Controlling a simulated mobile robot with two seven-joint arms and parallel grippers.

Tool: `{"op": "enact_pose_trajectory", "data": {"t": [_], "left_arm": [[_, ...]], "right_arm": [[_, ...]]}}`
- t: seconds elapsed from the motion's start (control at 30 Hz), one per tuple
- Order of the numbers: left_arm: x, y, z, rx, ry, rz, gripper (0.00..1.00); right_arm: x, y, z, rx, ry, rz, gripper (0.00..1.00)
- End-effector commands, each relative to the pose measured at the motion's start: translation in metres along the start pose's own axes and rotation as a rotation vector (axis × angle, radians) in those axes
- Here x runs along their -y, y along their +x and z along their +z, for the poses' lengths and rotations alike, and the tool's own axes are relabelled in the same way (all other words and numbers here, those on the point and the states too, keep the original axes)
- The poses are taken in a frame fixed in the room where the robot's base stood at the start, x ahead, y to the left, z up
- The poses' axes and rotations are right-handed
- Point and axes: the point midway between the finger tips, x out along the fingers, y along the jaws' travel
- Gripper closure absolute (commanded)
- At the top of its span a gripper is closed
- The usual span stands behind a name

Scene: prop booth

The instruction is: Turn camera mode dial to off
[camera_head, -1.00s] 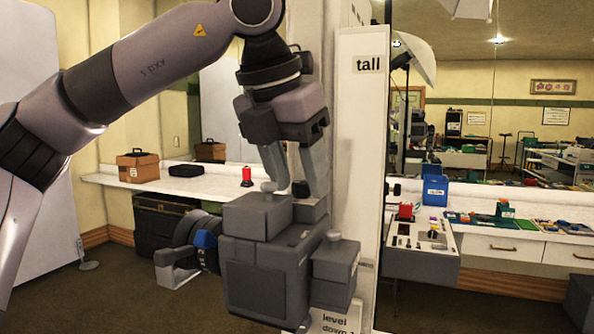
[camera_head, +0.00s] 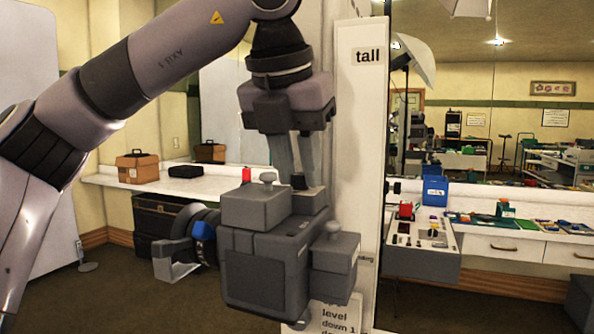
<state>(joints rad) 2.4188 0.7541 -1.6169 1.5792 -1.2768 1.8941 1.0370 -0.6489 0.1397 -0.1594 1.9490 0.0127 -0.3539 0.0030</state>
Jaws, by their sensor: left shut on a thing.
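The grey camera (camera_head: 265,270) stands in the middle of the head view, with its lens pointing left and a blue part on the lens. A small dark dial (camera_head: 298,181) sits on its raised top block. My left gripper (camera_head: 295,182) comes down from above and is shut on this dial, a finger on either side. The fingers partly hide the dial, and I cannot read its setting. A round grey knob (camera_head: 268,178) stands on the top block just left of the fingers. My right gripper is not in view.
A tall white panel (camera_head: 357,130) stands close behind and right of the camera. A white counter (camera_head: 105,180) with brown cases runs behind on the left. Open floor lies at lower left.

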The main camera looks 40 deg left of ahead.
Motion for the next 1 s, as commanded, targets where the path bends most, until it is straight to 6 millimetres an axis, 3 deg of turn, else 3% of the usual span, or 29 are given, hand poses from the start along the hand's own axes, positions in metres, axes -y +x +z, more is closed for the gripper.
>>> {"op": "enact_pose_trajectory", "data": {"t": [0.2,0.6,1.0], "left_arm": [[0.003,-0.001,0.001,0.003,-0.187,0.078,1.0],[0.005,-0.003,0.003,0.005,-0.52,0.217,1.0],[0.007,-0.001,0.004,0.004,-0.727,0.299,1.0]], "right_arm": [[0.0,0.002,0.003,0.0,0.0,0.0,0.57],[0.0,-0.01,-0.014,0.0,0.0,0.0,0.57],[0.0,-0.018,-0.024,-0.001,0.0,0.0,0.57]]}}
